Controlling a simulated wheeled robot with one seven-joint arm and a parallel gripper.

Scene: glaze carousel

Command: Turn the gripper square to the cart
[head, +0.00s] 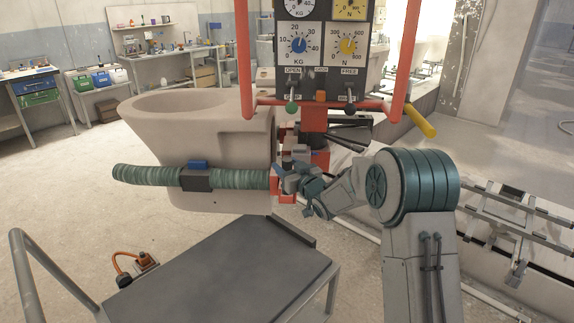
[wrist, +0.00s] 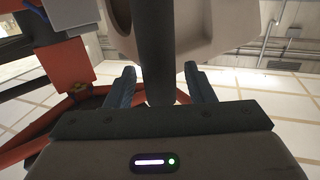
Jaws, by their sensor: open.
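The cart (head: 215,275) has a flat dark grey top and a pale metal frame; it stands at the front of the head view. My gripper (head: 297,180) is above and beyond the cart's far right corner, close to the red bracket beside the pale ceramic toilet bowl (head: 205,120). In the wrist view my gripper (wrist: 162,92) has its two blue-grey fingers spread apart. A dark round bar (wrist: 154,45) shows between them, and I cannot tell whether they touch it. The cart is not visible in the wrist view.
A green ribbed tube (head: 145,176) crosses the bowl's front. A dial panel (head: 322,50) between red handles (head: 243,60) hangs behind my gripper. An orange-and-black fitting (head: 143,260) is at the cart's left. A rail frame (head: 515,220) lies right.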

